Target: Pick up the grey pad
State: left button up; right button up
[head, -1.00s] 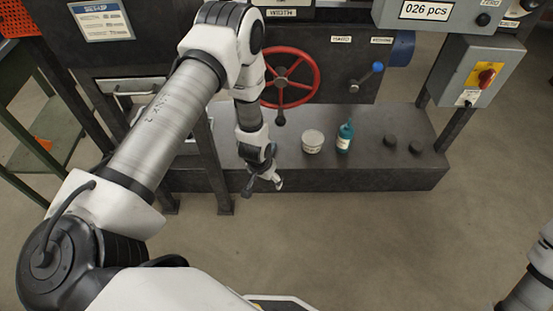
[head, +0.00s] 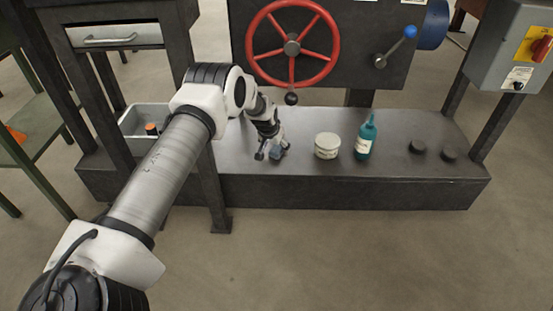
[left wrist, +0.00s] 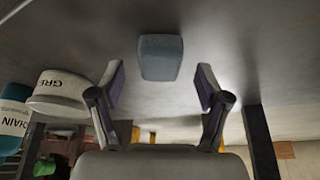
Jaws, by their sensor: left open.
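The grey pad (left wrist: 160,57) is a small blue-grey block with rounded edges in the left wrist view, lying on the dark shelf. It lies just beyond the fingertips, between their lines, with no finger touching it. In the head view the pad (head: 277,153) shows small and partly hidden at the fingers. My left gripper (head: 272,151) points down at the shelf left of the white tub. Its two fingers (left wrist: 160,78) are spread with nothing between them. My right gripper is not in view.
The shelf (head: 330,188) also holds a white tub (head: 327,146), a teal bottle (head: 365,138) and two dark discs (head: 433,150) to the right. A red handwheel (head: 292,46) stands behind, above my gripper. A grey bin (head: 140,122) and a dark post (head: 212,190) are left.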

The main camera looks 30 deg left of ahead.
pick_arm(q)
jog(key=shift+x, duration=0.95)
jog(key=shift+r, duration=0.1)
jog(key=c, duration=1)
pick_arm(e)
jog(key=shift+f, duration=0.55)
pick_arm(q)
jog(key=shift+o, duration=0.2)
